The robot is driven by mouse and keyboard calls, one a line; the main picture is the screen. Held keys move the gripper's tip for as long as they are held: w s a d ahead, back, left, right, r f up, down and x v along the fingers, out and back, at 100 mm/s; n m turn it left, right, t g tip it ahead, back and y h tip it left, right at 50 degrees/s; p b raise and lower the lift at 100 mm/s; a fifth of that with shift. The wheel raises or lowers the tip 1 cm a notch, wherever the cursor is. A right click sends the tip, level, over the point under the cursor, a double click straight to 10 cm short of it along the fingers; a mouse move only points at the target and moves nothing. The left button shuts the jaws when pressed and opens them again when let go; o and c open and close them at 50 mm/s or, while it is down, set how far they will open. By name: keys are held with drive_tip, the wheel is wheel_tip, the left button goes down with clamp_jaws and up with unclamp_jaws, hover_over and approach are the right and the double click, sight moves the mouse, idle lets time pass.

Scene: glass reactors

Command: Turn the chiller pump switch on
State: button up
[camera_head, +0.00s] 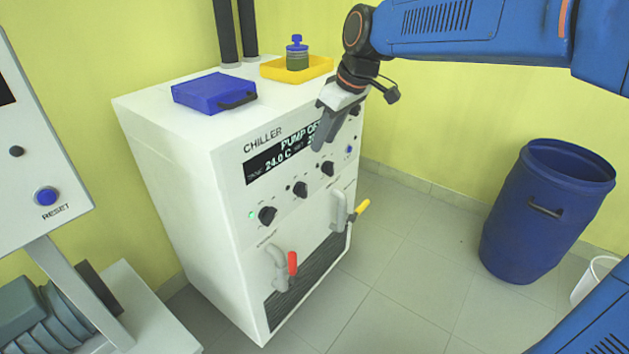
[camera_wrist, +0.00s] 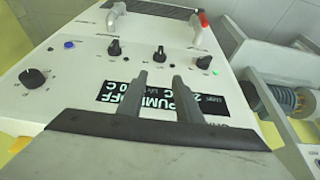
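The white chiller (camera_head: 165,150) stands in the middle of the head view. Its dark display (camera_head: 262,168) reads PUMP OFF and 24.0 C; the wrist view shows it upside down (camera_wrist: 105,92). Below the display are three black knobs: left (camera_head: 267,215), middle (camera_head: 300,189) and right (camera_head: 327,168). The small labels are unreadable, so I cannot tell which control is the pump switch. A green light (camera_head: 251,215) glows beside the left knob. My gripper (camera_head: 323,128) is in front of the display, covering part of it. In the wrist view its fingers (camera_wrist: 159,78) are apart and empty.
Another black knob (camera_wrist: 33,78) and a blue button (camera_wrist: 69,45) are on the panel. Red (camera_head: 292,263) and yellow (camera_head: 362,209) valve handles stick out lower. A blue case (camera_head: 214,92) and yellow tray (camera_head: 318,68) lie on top. A blue barrel (camera_head: 548,212) stands right.

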sight(304, 183)
drive_tip(key=x, duration=1.7)
drive_tip(key=shift+c, duration=0.6)
drive_tip(key=c, duration=0.7)
